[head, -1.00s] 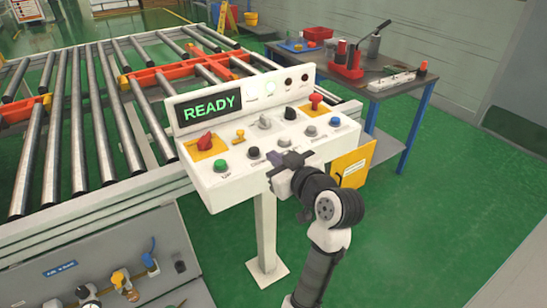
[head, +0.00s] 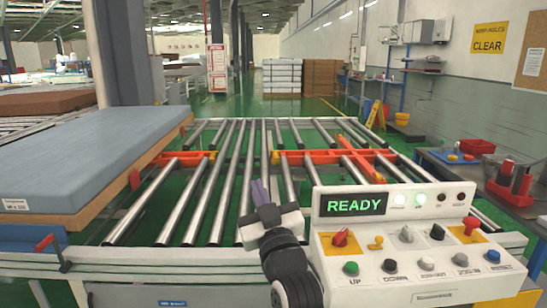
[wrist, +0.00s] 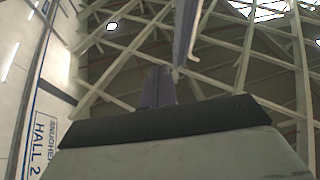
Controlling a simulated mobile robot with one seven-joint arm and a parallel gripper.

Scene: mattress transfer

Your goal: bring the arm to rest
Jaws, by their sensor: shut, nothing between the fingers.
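My gripper (head: 259,191) is shut and empty in the head view. It is raised, fingers pointing up, in front of the roller conveyor and left of the control panel. In the wrist view the closed fingers (wrist: 158,87) point up toward the ceiling beams. The control panel (head: 410,243) has a green READY display (head: 354,205), a row of coloured buttons and a red knob (head: 341,237). The gripper is apart from the panel and touches nothing that I can see.
The roller conveyor (head: 234,176) with orange frames runs behind my gripper. A blue-grey mattress (head: 85,155) lies at the left. A workbench with a red bin (head: 477,146) stands at the right. White and brown stacks (head: 282,77) stand far back. A wall sign reads HALL 2 in the wrist view.

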